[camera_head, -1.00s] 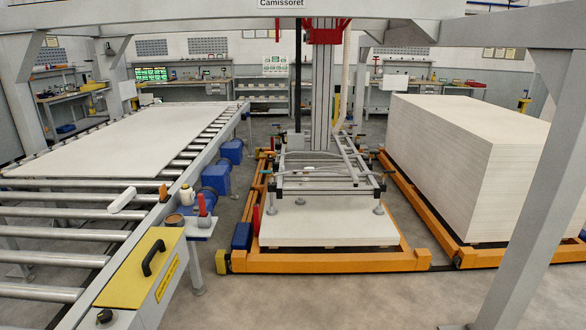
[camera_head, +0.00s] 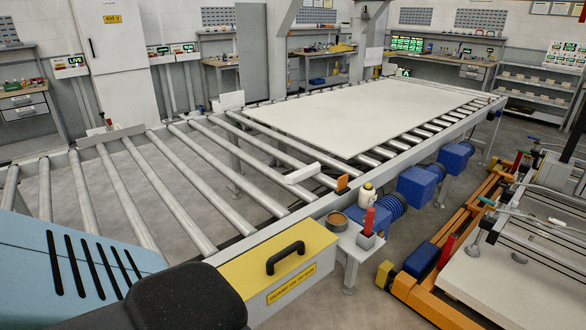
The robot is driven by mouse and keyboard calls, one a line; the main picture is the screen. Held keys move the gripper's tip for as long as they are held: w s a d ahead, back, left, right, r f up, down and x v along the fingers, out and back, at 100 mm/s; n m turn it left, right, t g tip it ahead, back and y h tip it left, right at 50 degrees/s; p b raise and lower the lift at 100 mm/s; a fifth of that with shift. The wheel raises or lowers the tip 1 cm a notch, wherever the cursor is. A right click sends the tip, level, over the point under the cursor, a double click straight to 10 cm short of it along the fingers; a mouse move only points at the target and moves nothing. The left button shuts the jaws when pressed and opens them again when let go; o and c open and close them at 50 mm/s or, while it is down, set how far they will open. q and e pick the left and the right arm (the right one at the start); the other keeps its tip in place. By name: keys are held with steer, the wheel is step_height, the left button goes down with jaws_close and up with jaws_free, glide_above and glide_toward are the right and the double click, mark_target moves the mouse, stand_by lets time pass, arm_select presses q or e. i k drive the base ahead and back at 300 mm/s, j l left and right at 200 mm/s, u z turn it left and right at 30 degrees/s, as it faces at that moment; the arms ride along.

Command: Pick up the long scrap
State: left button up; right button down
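A short white strip (camera_head: 303,173) lies across the bare metal rollers near the conveyor's right side rail, by a small orange block. It is the only loose elongated piece I see on the rollers, and I cannot tell for sure that it is the long scrap. A large white board (camera_head: 370,115) lies flat further along the conveyor, apart from the strip. Neither of my grippers shows in the head view, so nothing is seen touching the strip.
The conveyor's near rollers (camera_head: 190,195) are bare. A yellow-topped box (camera_head: 265,262) with a black handle stands at the near rail. The orange gantry frame (camera_head: 425,300) is at right.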

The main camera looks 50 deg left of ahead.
mark_target(292, 178)
steer(key=i+l+u, duration=0.15)
steer(key=i+u, duration=0.25)
steer(key=i+l+u, duration=0.25)
steer(key=u, duration=0.15)
steer(key=i+l+u, duration=0.5)
steer(key=l+u, duration=0.3)
steer(key=i+l+u, duration=0.2)
steer(key=l, duration=0.2)
steer(key=l+u, duration=0.2)
steer(key=l, duration=0.25)
